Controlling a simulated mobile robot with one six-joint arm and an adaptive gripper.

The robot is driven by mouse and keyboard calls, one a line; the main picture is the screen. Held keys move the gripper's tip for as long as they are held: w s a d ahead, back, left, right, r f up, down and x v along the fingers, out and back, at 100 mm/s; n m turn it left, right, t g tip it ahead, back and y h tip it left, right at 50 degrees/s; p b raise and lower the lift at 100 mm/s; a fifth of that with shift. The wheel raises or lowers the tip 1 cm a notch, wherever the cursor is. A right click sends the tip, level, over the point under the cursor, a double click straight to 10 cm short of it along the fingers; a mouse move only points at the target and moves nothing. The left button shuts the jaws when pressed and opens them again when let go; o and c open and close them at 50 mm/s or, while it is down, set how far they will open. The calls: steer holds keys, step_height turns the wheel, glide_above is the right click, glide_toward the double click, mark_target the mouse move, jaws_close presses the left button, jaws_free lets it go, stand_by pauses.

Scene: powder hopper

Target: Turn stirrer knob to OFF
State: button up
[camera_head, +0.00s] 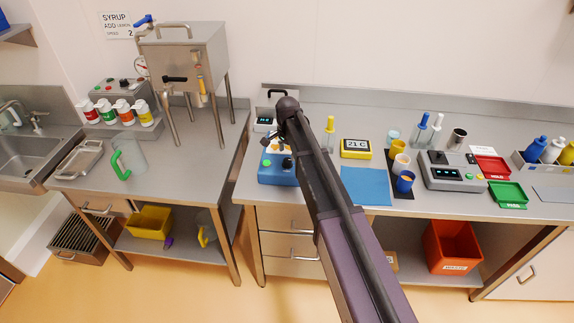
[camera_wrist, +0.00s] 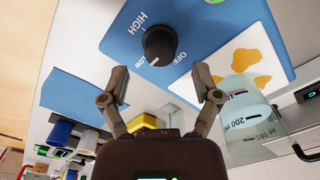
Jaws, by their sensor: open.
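The stirrer (camera_head: 280,178) is a blue box on the right-hand bench, partly hidden by my arm in the head view. In the wrist view its blue panel (camera_wrist: 200,22) carries a round black stirrer knob (camera_wrist: 158,44) with the words HIGH, OFF and LOW printed around it. My gripper (camera_wrist: 160,75) is open and empty. In the wrist picture its fingertips lie below the knob, one to each side, and appear apart from it.
A clear graduated beaker (camera_wrist: 245,115) is close to my right-hand finger in the wrist view. A white plate with yellow-orange blobs (camera_wrist: 243,60) is behind it. A blue mat (camera_head: 365,186) and a yellow timer-like display (camera_head: 356,148) lie right of the stirrer.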

mark_target(287, 160)
steer(key=shift+f+b, duration=1.65)
steer(key=shift+f, duration=0.25)
steer(key=shift+c, duration=0.2)
jaws_close()
